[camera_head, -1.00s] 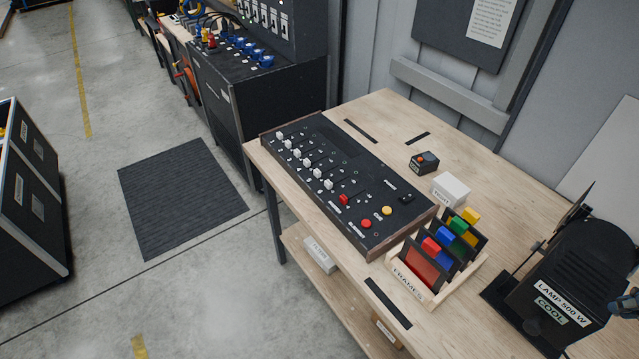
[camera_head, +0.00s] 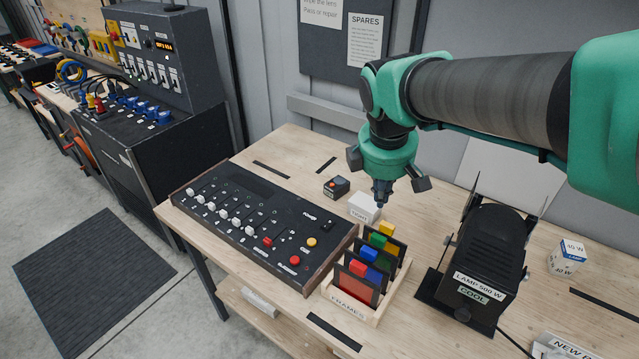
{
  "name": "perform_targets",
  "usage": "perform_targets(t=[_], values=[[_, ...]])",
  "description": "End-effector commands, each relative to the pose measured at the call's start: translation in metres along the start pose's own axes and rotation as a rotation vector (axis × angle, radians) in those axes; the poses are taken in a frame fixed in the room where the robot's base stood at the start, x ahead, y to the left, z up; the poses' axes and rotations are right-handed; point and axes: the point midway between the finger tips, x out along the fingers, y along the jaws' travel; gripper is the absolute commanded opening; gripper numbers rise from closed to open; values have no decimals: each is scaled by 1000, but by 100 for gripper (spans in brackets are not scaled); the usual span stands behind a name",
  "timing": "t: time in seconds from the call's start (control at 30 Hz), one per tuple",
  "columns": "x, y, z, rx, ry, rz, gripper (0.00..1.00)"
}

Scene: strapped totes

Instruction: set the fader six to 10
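The black fader console (camera_head: 262,222) lies on the wooden table. A row of white fader knobs runs along its front side, and the white knob nearest the red one (camera_head: 250,231) is in that row. A red fader knob (camera_head: 267,241) ends the row at the right. The fader numbers and scale marks are too small to read. My gripper (camera_head: 385,190) hangs pointing down above the table, right of the console and above the frames rack. It touches no fader.
The frames rack (camera_head: 352,309) with coloured frames stands right of the console. A white box (camera_head: 365,207) and a small black box with an orange button (camera_head: 337,187) sit behind. A black lamp (camera_head: 487,265) stands at right. A bulb carton (camera_head: 567,257) is farther right.

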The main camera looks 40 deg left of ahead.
Motion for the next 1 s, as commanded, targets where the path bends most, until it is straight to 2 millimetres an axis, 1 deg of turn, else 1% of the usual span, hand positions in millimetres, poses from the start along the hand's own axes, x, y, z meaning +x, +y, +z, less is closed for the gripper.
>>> perform_targets(t=[0.03,0.27,0.4,0.47,0.5,0.67,0.7,0.8,0.9,1.0], values=[[5,2,-20,-56,-1,-7,0],[26,6,-100,-308,-5,-22,0],[40,1,-151,-462,-7,-31,0],[47,-2,-172,-528,-9,-35,0],[50,-5,-187,-573,-10,-37,0],[68,-20,-246,-748,-13,-46,0],[72,-26,-261,-792,-14,-48,0],[83,-39,-296,-901,-17,-52,0],[94,-55,-330,-1003,-19,-55,0],[103,-70,-358,-1091,-21,-58,0]])
